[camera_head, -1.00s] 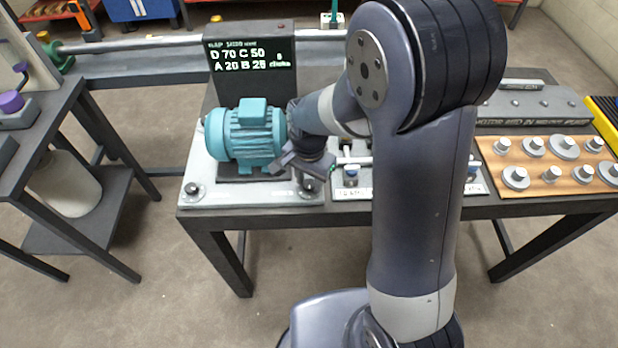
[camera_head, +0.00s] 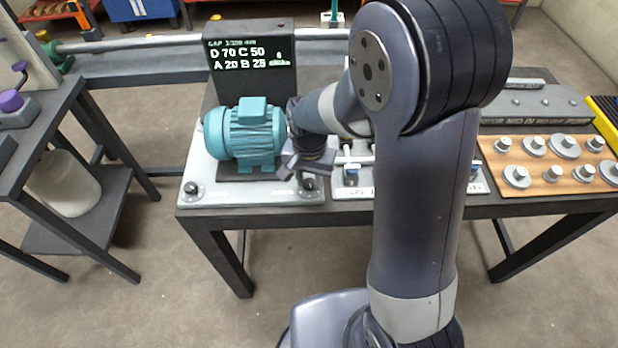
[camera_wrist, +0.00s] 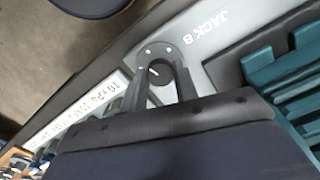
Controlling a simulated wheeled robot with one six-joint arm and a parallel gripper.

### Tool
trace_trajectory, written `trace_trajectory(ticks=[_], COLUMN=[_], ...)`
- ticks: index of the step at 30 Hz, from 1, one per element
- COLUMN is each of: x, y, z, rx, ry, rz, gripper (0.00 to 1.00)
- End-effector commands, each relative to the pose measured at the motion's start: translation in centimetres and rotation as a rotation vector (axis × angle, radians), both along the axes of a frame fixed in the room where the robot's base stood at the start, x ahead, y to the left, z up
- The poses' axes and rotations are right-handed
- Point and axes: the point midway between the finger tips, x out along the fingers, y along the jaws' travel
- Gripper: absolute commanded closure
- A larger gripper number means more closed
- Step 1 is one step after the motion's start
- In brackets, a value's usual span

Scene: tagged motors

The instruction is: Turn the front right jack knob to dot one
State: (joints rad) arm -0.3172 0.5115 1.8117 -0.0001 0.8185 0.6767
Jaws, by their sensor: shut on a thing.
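The front right jack knob (camera_head: 309,184) sits at the front right corner of the light grey base plate (camera_head: 240,195); in the head view my gripper (camera_head: 301,178) partly covers it. Which dot is dot one, I cannot tell.
A teal motor (camera_head: 245,132) stands on the plate just left of my gripper. The front left knob (camera_head: 192,188) is clear. A black display (camera_head: 252,58) behind shows letters and numbers. To the right are a labelled fixture (camera_head: 350,180) and a wooden tray of metal parts (camera_head: 550,184).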

Motion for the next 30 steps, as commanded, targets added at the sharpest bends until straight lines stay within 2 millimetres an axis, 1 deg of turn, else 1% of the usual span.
trace_trajectory(ticks=[30], x=[0.06], y=[-0.1], z=[0.04], rx=[0.0], ry=[-0.002], rz=[0.964], gripper=[0.94])
